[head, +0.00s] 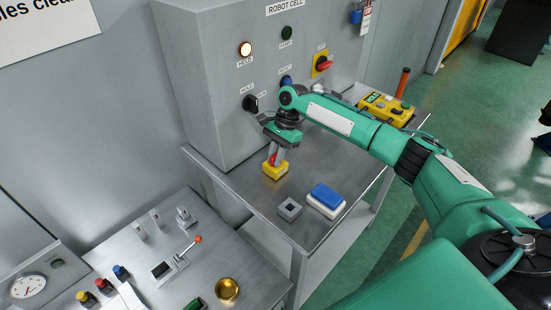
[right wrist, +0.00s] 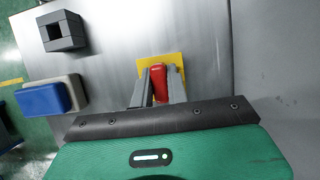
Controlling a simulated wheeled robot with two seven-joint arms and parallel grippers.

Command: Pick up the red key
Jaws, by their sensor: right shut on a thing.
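The red key (right wrist: 164,81) shows in the right wrist view between the two grey fingers of my right gripper (right wrist: 160,88). The gripper is shut on it. Just below is a small yellow block (right wrist: 146,67), which also shows in the head view (head: 275,172) on the steel table. In the head view the right gripper (head: 275,158) points down at this block, and only a bit of red shows there. The fingers hide part of the key, and I cannot tell whether it still sits in the block. My left gripper is not in view.
A grey square socket block (head: 290,209) and a blue-and-white box (head: 327,197) stand nearby on the table (head: 249,190). The grey robot cell cabinet (head: 205,90) rises behind. A yellow pendant (head: 385,108) lies at the far right. A lever panel (head: 150,240) is at the front left.

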